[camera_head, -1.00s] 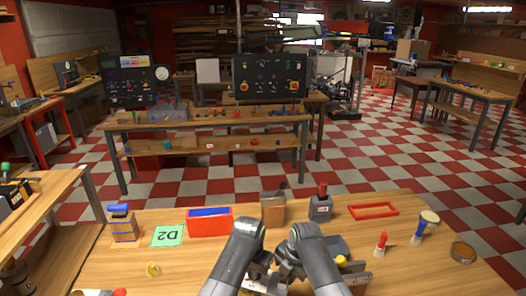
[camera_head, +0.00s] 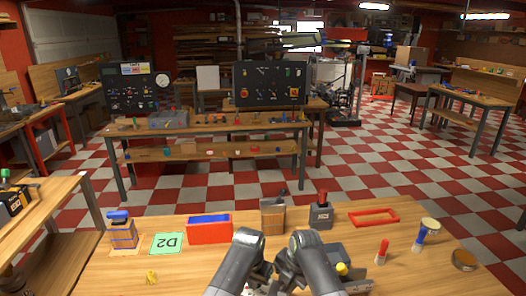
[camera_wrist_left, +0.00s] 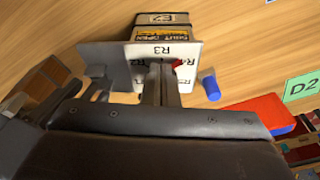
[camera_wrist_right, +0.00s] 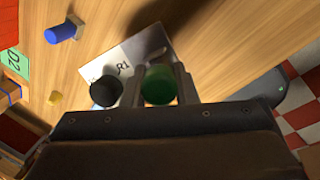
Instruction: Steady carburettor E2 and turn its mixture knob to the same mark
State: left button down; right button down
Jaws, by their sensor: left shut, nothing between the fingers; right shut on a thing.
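A red pointer tip shows by the R4 mark. My left gripper (camera_wrist_left: 165,70) is shut and empty in front of that plate; whether it touches is unclear. In the right wrist view a green knob (camera_wrist_right: 158,86) sits between the fingers of my right gripper (camera_wrist_right: 160,75), which is shut on it. A black round part (camera_wrist_right: 105,91) and a plate corner marked R1 lie beside it. In the head view the arms mostly hide the carburettor.
Behind my arms on the bench stand a red bin (camera_head: 209,230), a wooden box (camera_head: 273,218) and a grey box (camera_head: 320,214). A green D2 card (camera_head: 167,243) lies left. A red frame (camera_head: 374,217) and a red-tipped piece (camera_head: 382,252) lie right.

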pick_arm(q)
jog(key=shift+w+d, duration=0.1)
jog(key=shift+w, duration=0.25)
dwell(0.7)
jog(key=shift+w+a, duration=0.2)
jog(key=shift+a, duration=0.2)
jog(key=shift+s, duration=0.2)
dwell(0.5)
jog(key=shift+s+a, duration=0.15)
jog(key=shift+s, duration=0.05)
notch_tip(320, 180, up, 6)
jog(key=shift+w+d, duration=0.2)
jog(key=shift+d, duration=0.05)
jog(key=shift+r, duration=0.1)
